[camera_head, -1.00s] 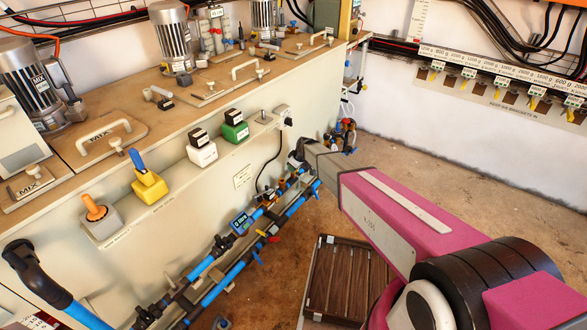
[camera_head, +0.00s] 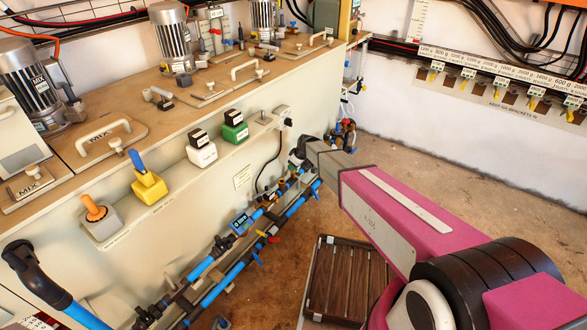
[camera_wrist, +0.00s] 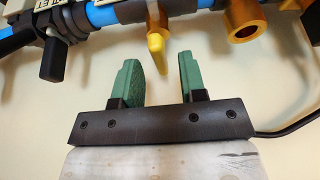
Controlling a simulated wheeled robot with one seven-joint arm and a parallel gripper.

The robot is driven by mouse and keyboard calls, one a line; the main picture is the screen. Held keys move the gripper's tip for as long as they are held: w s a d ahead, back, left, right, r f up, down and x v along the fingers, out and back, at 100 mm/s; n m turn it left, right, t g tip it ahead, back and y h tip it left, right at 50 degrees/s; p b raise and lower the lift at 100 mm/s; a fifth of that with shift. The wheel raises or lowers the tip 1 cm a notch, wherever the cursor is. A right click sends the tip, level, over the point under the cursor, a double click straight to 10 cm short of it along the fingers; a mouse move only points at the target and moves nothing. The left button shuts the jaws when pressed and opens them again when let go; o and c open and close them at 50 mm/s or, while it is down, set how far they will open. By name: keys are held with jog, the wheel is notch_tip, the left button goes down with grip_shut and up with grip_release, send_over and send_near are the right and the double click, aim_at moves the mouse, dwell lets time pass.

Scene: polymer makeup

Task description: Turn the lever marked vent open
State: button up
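In the wrist view my gripper (camera_wrist: 158,65) is open, with two green fingers pointing up at the pipework. A yellow lever (camera_wrist: 155,42) hangs down from the pipe, and its tip shows between the two fingertips, with a gap to each finger. Whether the fingers reach the lever's depth is hard to tell. No vent marking is readable, so I cannot tell whether this is the vent lever. In the head view my arm reaches to the pipes along the bench front. The gripper end is small there, and its fingers cannot be made out.
A blue pipe (camera_wrist: 101,14) and a black handle (camera_wrist: 52,60) lie left of the lever in the wrist view; a brass fitting (camera_wrist: 240,22) is to the right. In the head view, a dark slatted crate (camera_head: 322,240) stands on the floor beneath my arm.

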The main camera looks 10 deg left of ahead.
jog(key=v, duration=0.8)
jog(key=shift+r, duration=0.35)
jog(key=shift+d, duration=0.1)
jog(key=s+d+r+m+h, duration=0.1)
jog(key=s+d+r+m, duration=0.2)
jog(key=s+d, duration=0.4)
jog(key=s+d+r+m+g+h, duration=0.1)
jog(key=s+d+m, duration=0.5)
jog(key=d, duration=1.3)
jog(key=s+d+r+m+h, duration=0.2)
jog(key=s+d+r+m, duration=0.2)
jog(key=s+d, duration=0.6)
jog(key=d, duration=0.4)
jog(key=shift+r+m+g, duration=0.3)
jog(key=shift+r+g, duration=0.05)
jog(key=shift+g, duration=0.05)
jog(key=shift+s+a, duration=0.1)
jog(key=shift+s, duration=0.05)
